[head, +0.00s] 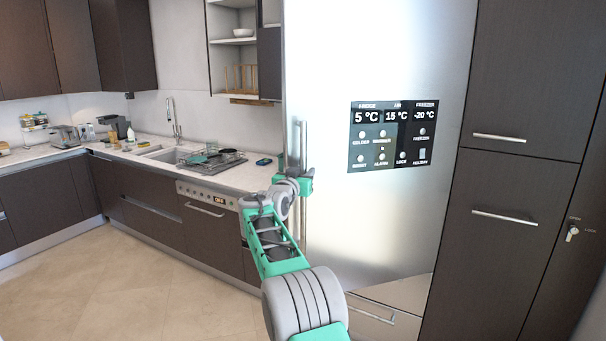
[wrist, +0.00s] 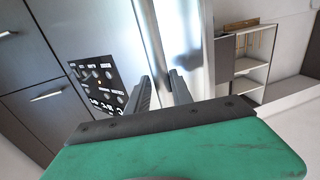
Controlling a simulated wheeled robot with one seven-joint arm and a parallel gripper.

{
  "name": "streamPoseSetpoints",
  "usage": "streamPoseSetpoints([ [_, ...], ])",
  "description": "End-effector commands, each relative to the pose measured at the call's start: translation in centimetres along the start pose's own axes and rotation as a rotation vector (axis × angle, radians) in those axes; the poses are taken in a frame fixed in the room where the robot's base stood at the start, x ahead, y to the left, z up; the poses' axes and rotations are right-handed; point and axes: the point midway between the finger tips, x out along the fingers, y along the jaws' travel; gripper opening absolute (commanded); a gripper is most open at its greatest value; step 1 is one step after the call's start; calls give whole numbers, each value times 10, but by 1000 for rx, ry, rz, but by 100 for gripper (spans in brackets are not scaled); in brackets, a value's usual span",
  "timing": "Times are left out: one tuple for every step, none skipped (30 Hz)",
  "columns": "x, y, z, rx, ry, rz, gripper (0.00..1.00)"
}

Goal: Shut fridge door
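The silver fridge door (head: 390,215) stands in the middle of the head view, with a dark display panel on its front. Its lower edge slopes against the drawer below, so it looks partly open, hinged on the right. Its vertical handle (head: 303,140) is at the left edge. My gripper (head: 305,180) is at the lower part of this handle. In the wrist view its two dark fingers (wrist: 164,88) are apart, pointing at the fridge door (wrist: 115,35) near its handle side. I cannot tell whether they touch the handle.
A drawer (head: 375,312) with a bar handle lies below the fridge door. Dark tall cupboards (head: 530,90) stand to the right. The counter (head: 250,177) with a sink runs to the left. The tiled floor (head: 130,275) at left is clear.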

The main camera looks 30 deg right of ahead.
Motion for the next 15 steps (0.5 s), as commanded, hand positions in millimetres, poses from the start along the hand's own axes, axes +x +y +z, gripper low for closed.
streamPoseSetpoints([
  [0,0,0,0,0,1,29],
  [0,0,0,0,0,0,32],
  [-1,-2,0,0,0,-2,35],
  [-1,-2,0,0,0,-3,38],
  [-1,-3,0,0,0,-4,40],
  [-2,-4,0,0,0,-6,41],
  [-2,-4,0,0,0,-6,41],
  [-2,-4,0,0,1,-7,41],
  [-2,-5,0,0,1,-7,41],
  [-2,-5,0,1,1,-7,41],
  [-2,-5,0,1,1,-7,41],
  [-2,-4,0,1,1,-7,41],
  [-3,-4,0,1,1,-7,41],
  [-4,-4,0,1,2,-7,41],
  [-7,-4,0,2,2,-7,41],
])
